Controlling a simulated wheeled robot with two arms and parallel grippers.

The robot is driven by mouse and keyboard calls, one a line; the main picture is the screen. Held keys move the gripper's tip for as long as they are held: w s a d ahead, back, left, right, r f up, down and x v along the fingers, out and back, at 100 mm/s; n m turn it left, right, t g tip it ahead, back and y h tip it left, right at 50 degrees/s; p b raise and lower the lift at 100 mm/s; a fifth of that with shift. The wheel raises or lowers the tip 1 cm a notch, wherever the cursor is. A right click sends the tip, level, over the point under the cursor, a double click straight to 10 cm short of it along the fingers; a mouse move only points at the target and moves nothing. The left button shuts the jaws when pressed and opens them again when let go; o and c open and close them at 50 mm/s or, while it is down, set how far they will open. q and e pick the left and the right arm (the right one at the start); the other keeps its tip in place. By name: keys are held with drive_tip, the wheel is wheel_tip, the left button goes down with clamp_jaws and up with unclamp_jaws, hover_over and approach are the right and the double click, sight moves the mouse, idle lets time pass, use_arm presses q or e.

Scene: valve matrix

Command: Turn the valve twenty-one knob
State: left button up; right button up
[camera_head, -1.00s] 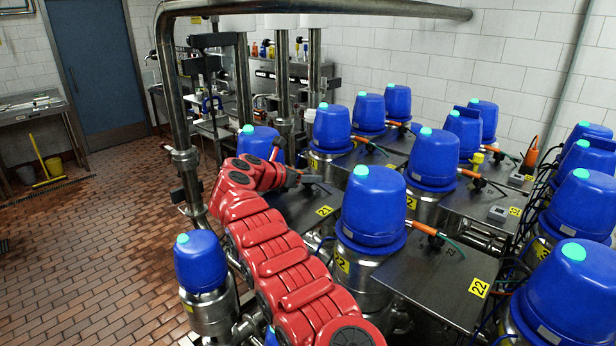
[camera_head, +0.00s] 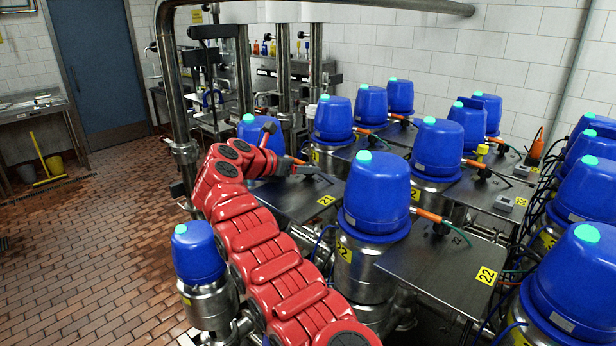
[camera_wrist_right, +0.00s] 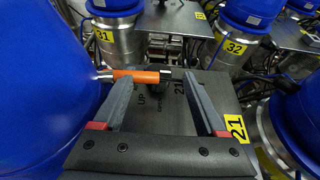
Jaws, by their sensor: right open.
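The valve twenty-one plate (camera_head: 296,201) is a steel top with a yellow "21" label (camera_head: 326,200). In the right wrist view the plate (camera_wrist_right: 160,122) carries a black and orange knob handle (camera_wrist_right: 138,76) on a dark stem. My right gripper (camera_wrist_right: 160,80) is open, with one finger on each side of the stem area. The orange part passes by the left fingertip; I cannot tell if they touch. In the head view my right gripper (camera_head: 300,165) is over the plate, mostly hidden by the red arm. My left gripper is not in view.
A blue-capped valve head (camera_head: 258,134) stands behind the right wrist. Another large blue head (camera_head: 376,195) on valve 22 stands close on the right of the arm. Several more blue heads fill the right side. Brick floor (camera_head: 90,250) is open at the left.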

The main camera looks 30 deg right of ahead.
drive_tip(key=b+v, duration=0.3)
drive_tip(key=v, duration=0.9)
drive_tip(key=shift+a, duration=0.4)
drive_tip(key=shift+s+a+r, duration=0.3)
drive_tip(key=shift+a, duration=0.3)
